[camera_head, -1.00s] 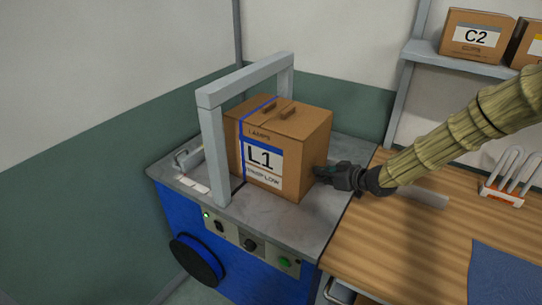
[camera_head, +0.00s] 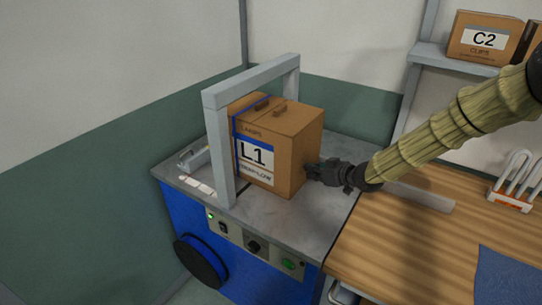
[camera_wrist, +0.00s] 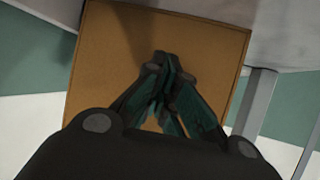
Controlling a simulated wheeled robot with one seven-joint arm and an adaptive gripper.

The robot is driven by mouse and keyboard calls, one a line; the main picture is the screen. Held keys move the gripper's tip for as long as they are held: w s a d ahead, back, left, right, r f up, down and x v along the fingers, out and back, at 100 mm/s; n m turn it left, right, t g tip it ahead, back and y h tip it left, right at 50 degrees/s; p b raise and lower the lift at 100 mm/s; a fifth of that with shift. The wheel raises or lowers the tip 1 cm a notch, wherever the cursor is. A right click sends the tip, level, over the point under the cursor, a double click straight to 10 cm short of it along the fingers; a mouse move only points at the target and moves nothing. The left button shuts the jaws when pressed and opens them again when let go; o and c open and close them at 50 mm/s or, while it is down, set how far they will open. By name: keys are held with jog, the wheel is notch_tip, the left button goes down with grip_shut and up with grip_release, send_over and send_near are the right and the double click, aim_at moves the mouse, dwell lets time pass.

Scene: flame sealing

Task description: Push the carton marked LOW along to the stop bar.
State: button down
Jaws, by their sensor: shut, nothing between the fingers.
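The brown carton (camera_head: 292,157) is labelled L1 and LAMPS, with small text ending in LOW. It stands upright on the grey machine top (camera_head: 295,214), its left part inside the grey arch (camera_head: 217,150). A blue strap (camera_head: 235,140) runs around the carton near the arch. My gripper (camera_head: 309,171) is shut and empty, with its fingertips at the carton's right side, seemingly touching it. In the wrist view, the shut fingers (camera_wrist: 163,70) point at the plain carton face (camera_wrist: 105,50). A low grey bar (camera_head: 196,160), apparently the stop bar, lies beyond the arch at left, apart from the carton.
A wooden bench (camera_head: 415,230) adjoins the machine at right, with a white rack (camera_head: 514,185) and blue cloth (camera_head: 505,275). A shelf above holds carton C2 (camera_head: 484,40). White strips (camera_head: 198,185) lie on the machine top left of the arch.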

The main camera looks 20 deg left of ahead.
jog(key=shift+w+a, duration=0.45)
jog(key=shift+a, duration=0.9)
jog(key=shift+w+a, duration=0.5)
jog(key=shift+a, duration=0.8)
jog(key=shift+w+a, duration=0.45)
jog(key=shift+a, duration=0.9)
jog(key=shift+s+d+p, duration=0.15)
jog(key=shift+s+d, duration=0.15)
jog(key=shift+d, duration=0.7)
jog(key=shift+s+d+p, duration=0.2)
jog(key=shift+s+d, duration=0.15)
jog(key=shift+d, duration=0.6)
jog(key=shift+s+d+p, duration=0.15)
jog(key=shift+s+d, duration=0.15)
jog(key=shift+d, duration=0.7)
